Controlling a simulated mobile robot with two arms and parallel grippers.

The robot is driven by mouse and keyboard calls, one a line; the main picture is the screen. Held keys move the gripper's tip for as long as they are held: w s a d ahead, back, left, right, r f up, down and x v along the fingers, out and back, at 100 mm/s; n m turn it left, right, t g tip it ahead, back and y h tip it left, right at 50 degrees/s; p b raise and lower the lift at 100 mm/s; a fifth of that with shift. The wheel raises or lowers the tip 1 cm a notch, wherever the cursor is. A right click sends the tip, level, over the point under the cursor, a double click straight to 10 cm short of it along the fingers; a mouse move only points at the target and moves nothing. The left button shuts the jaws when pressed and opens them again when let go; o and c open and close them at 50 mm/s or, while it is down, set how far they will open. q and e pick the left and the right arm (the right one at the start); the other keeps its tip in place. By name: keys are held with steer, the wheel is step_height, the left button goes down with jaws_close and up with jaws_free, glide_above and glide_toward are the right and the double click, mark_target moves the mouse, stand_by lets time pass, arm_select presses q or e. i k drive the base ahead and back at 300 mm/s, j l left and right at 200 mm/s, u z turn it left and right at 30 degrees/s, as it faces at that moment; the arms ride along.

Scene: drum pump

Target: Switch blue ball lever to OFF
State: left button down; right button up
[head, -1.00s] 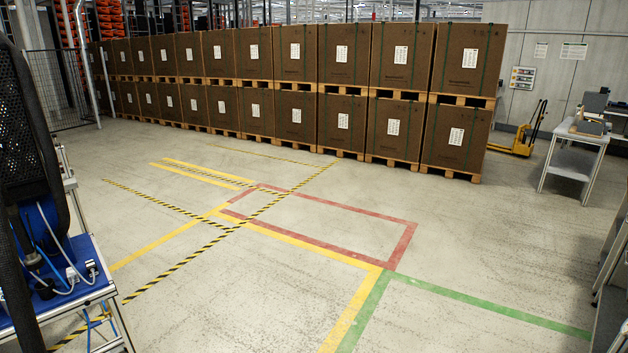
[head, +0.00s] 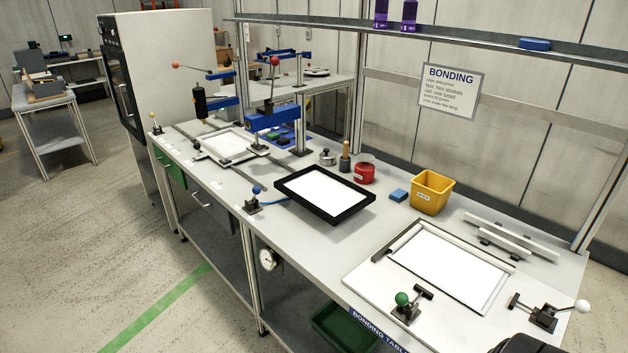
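The blue ball lever (head: 256,190) stands near the front edge of the bonding table (head: 225,185), left of the black-framed white panel. Its small dark base (head: 252,207) sits on the tabletop and a blue hose runs from it toward the panel. The lever stem looks roughly upright. ON or OFF marks are too small to read here.
The black-framed panel (head: 324,195) lies right of the lever. A press with red ball handles (head: 274,62) stands behind it. Green ball (head: 402,299) and white ball (head: 582,306) levers are at the right. A yellow bin (head: 432,191) stands behind. Floor left of the table is clear.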

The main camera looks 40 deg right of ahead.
mark_target(256, 190)
steer(key=i+z, duration=0.25)
steer(key=z, duration=0.15)
steer(key=i+z, duration=0.25)
steer(key=z, duration=0.15)
steer(key=i+z, duration=0.25)
steer(key=z, duration=0.15)
steer(key=i+j+z, duration=0.2)
steer(key=z, duration=0.2)
